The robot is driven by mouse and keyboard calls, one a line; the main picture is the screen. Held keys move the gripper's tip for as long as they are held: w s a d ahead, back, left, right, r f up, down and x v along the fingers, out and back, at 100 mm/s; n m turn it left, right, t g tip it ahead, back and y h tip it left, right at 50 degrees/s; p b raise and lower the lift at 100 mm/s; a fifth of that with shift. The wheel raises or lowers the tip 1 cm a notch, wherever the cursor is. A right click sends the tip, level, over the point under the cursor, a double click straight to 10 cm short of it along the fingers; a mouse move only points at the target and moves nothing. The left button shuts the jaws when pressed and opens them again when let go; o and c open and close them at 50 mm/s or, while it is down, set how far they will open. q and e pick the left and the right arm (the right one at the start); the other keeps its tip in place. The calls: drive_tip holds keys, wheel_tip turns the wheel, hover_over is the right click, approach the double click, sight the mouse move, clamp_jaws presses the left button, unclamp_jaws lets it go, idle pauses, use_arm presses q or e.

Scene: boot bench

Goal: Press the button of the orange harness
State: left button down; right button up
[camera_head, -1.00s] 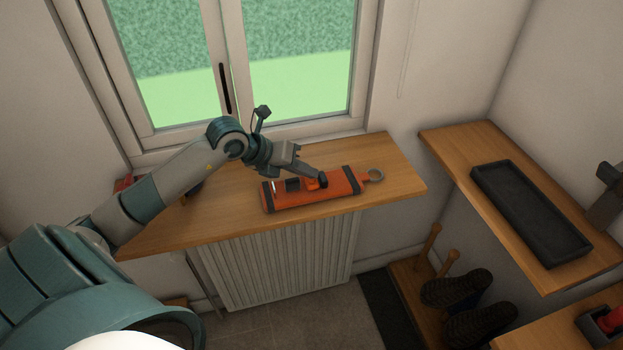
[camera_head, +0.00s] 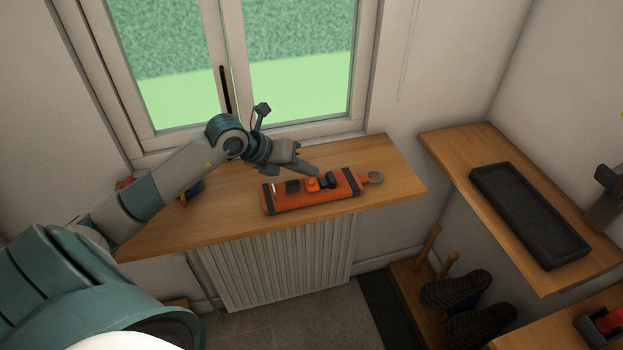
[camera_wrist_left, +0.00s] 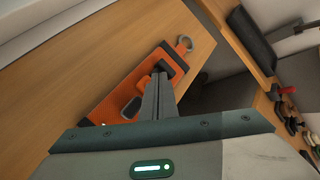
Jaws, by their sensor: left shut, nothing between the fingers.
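The orange harness (camera_head: 290,201) lies on the wooden sill shelf, with black bands and a grey ring (camera_head: 375,177) at its right end. On top are a dark rectangular pad (camera_head: 292,187), a raised orange button-like part (camera_head: 312,184) and dark knobs (camera_head: 327,180). My left gripper (camera_head: 316,173) is shut and empty, its tips just above and behind the orange part; contact cannot be told. In the left wrist view, its fingers (camera_wrist_left: 159,82) cover part of the harness (camera_wrist_left: 110,98). A grey part at the right edge (camera_head: 605,198) looks like my right gripper; its jaws are unclear.
A black tray (camera_head: 528,215) lies on the right shelf. Dark boots (camera_head: 455,288) and wooden pegs (camera_head: 432,242) are below. A radiator (camera_head: 275,265) hangs under the sill. The window (camera_head: 240,60) is close behind my left arm. The sill's front left is bare.

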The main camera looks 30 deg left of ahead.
use_arm(q)
drive_tip(key=shift+r, duration=0.15)
wheel_tip(320, 180, up, 5)
drive_tip(key=p, duration=0.3)
idle(0.6)
idle(0.8)
